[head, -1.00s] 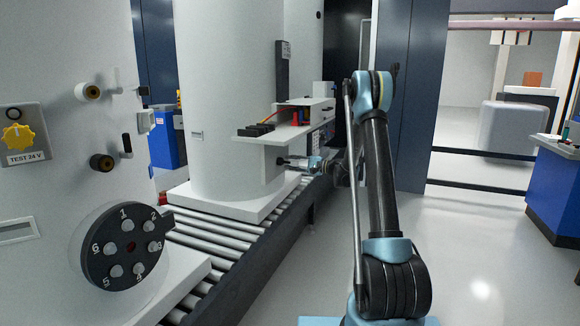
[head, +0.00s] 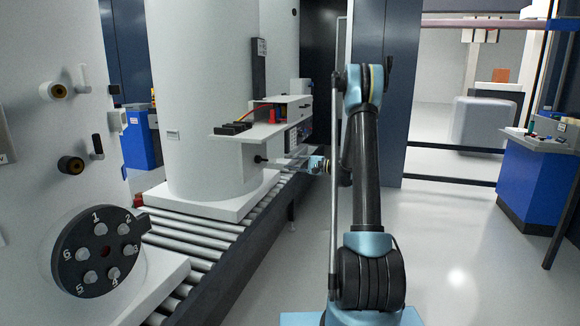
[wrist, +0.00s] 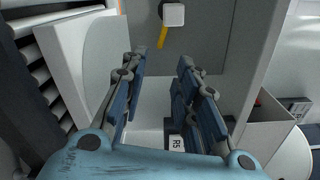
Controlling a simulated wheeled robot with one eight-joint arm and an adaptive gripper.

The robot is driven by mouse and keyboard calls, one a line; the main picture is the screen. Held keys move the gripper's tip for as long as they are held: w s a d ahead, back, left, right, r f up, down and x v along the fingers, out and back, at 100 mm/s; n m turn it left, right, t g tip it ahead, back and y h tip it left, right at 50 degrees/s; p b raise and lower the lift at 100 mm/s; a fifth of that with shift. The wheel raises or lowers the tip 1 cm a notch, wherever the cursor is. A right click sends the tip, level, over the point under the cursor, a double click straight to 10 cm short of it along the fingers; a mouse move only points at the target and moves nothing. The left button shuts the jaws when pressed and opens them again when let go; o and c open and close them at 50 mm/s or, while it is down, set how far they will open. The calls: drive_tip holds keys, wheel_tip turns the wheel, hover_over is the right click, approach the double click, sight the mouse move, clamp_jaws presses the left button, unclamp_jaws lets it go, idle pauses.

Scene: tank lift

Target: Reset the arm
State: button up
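My arm rises in the middle of the head view and bends down to my gripper (head: 285,162), left of the elbow. The gripper is beside the white box unit (head: 250,150) on the front of the large white tank (head: 205,90). A small dark knob (head: 259,159) sits on the unit near the fingertips. I cannot tell from the head view whether they touch. In the wrist view the fingers (wrist: 160,62) stand apart with nothing between them. A grey panel with a pale square knob (wrist: 174,14) and a yellow strip (wrist: 163,30) lies beyond them.
A roller conveyor (head: 195,238) runs under the tank. A white panel at left carries a black numbered dial (head: 103,252). A blue cabinet (head: 537,185) stands at far right. The floor (head: 450,240) right of my arm is clear.

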drive_tip(key=s+r+n+g+h, duration=0.15)
drive_tip(key=s+h, duration=0.25)
drive_tip(key=s, duration=0.9)
drive_tip(key=s+r+n+g+h, duration=0.15)
drive_tip(key=s+h, duration=0.25)
drive_tip(key=s, duration=0.9)
drive_tip(key=s+d+f+n+h, duration=0.1)
drive_tip(key=s+d+f+h, duration=0.2)
drive_tip(key=s, duration=0.6)
drive_tip(key=s+d+f+n+h, duration=0.1)
drive_tip(key=s+d+f+h, duration=0.2)
drive_tip(key=s+d, duration=0.3)
drive_tip(key=s+d+f+n+g+h, duration=0.1)
drive_tip(key=s+d+f, duration=0.4)
drive_tip(key=s, duration=0.9)
drive_tip(key=shift+d+f+n+h, duration=0.2)
drive_tip(key=shift+n+h, duration=0.4)
drive_tip(key=shift+h, duration=0.4)
